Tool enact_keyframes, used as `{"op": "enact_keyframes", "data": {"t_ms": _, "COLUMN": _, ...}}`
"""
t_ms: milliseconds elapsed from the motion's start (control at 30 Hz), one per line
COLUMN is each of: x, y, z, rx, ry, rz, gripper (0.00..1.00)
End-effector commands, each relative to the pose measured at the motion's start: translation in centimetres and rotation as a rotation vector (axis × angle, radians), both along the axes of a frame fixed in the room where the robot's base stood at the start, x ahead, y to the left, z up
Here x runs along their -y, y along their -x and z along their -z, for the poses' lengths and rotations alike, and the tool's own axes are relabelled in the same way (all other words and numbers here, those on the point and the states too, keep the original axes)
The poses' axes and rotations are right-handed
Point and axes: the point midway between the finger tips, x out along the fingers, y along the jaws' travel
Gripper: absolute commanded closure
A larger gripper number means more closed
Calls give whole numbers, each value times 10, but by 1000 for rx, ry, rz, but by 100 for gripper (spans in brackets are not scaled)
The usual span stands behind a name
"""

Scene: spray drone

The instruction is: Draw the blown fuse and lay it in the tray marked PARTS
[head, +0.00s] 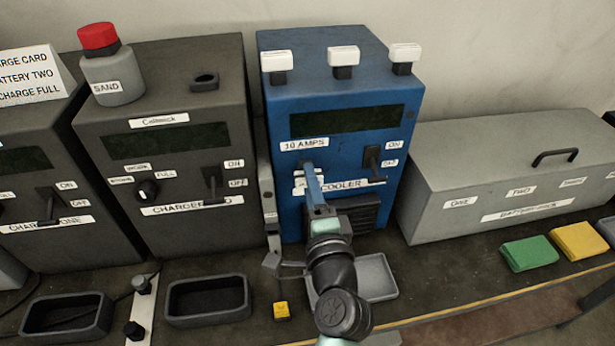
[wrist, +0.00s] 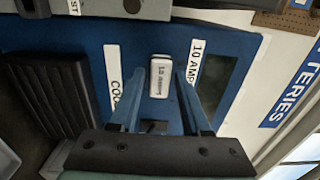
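The blue cooler box (head: 330,150) stands in the middle of the bench, labelled 10 AMPS and COOLER. In the wrist view, a white-capped fuse (wrist: 160,77) with small print sits on its front face (wrist: 225,45). My gripper (wrist: 160,85) is open, one finger on each side of the fuse, with gaps visible. In the head view, my gripper (head: 310,172) is at the cooler's front and hides the fuse. No PARTS label is readable. A light grey tray (head: 385,290) lies partly behind my arm; two dark trays (head: 208,319) (head: 65,333) lie to the left.
Three white-capped fuses (head: 276,62) (head: 343,55) (head: 405,53) stand on the cooler's top. Dark charger boxes (head: 165,90) stand left, a grey battery box (head: 500,160) right. A yellow block (head: 282,311) and green (head: 528,253) and yellow (head: 578,241) cloths lie on the bench.

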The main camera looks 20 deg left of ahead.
Motion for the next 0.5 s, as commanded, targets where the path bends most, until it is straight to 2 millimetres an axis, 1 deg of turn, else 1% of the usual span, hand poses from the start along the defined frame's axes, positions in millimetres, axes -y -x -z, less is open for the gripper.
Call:
{"op": "enact_keyframes", "data": {"t_ms": 33, "x": 0, "y": 0, "z": 0, "rx": 0, "ry": 0, "rz": 0, "gripper": 63}}
{"op": "enact_keyframes", "data": {"t_ms": 233, "x": 0, "y": 0, "z": 0, "rx": 0, "ry": 0, "rz": 0, "gripper": 99}}
{"op": "enact_keyframes", "data": {"t_ms": 500, "x": 0, "y": 0, "z": 0, "rx": 0, "ry": 0, "rz": 0, "gripper": 100}}
